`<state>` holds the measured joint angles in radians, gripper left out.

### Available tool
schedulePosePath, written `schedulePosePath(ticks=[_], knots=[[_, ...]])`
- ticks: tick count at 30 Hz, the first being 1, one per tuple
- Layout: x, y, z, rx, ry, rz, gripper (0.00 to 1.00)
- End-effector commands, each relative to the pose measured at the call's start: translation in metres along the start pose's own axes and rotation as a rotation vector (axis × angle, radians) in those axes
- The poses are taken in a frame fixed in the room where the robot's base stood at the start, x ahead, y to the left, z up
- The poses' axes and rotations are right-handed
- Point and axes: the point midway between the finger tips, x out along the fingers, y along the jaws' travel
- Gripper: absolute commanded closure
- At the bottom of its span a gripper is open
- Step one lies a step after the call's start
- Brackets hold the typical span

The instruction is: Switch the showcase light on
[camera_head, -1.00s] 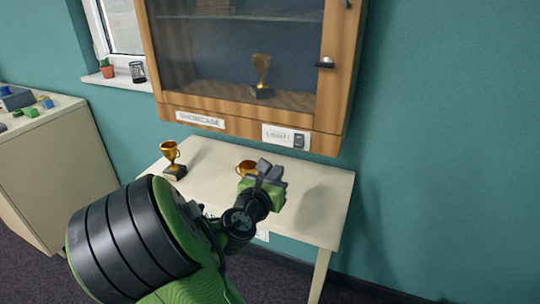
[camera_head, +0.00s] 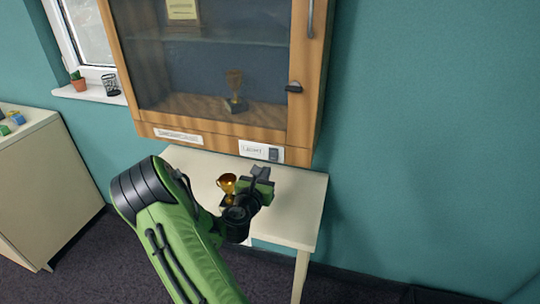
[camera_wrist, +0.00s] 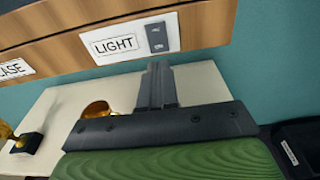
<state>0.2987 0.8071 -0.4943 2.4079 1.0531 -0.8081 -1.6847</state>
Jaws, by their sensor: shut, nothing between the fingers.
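The showcase (camera_head: 215,70) is a wooden wall cabinet with a glass door. On its lower edge is a white plate marked LIGHT (camera_head: 252,150) with a dark rocker switch (camera_head: 273,154) at its right end. In the wrist view the switch (camera_wrist: 157,37) is just beyond the fingertips, slightly above them. My gripper (camera_head: 259,173) is shut and empty, a little below the switch. In the wrist view my gripper (camera_wrist: 158,68) points up toward it, and a small gap seems to remain. The showcase interior looks dim.
A cream table (camera_head: 300,195) stands under the showcase. A gold trophy (camera_head: 227,185) is on it beside my gripper; the wrist view shows another trophy (camera_wrist: 22,140) at the left. The wall to the right is bare.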

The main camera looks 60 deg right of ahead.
Motion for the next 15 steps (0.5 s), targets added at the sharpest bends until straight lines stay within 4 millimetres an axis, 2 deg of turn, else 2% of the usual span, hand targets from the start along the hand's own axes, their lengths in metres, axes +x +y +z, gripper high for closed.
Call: schedulePosePath(ticks=[3,7,10,15], knots=[[0.026,-0.001,0.002,0.003,-0.002,-0.002,1.00],[0.047,-0.001,0.000,0.001,-0.001,-0.002,1.00],[0.056,0.000,0.000,0.000,-0.001,-0.001,1.00],[0.059,0.001,-0.001,-0.001,0.000,0.002,1.00]])
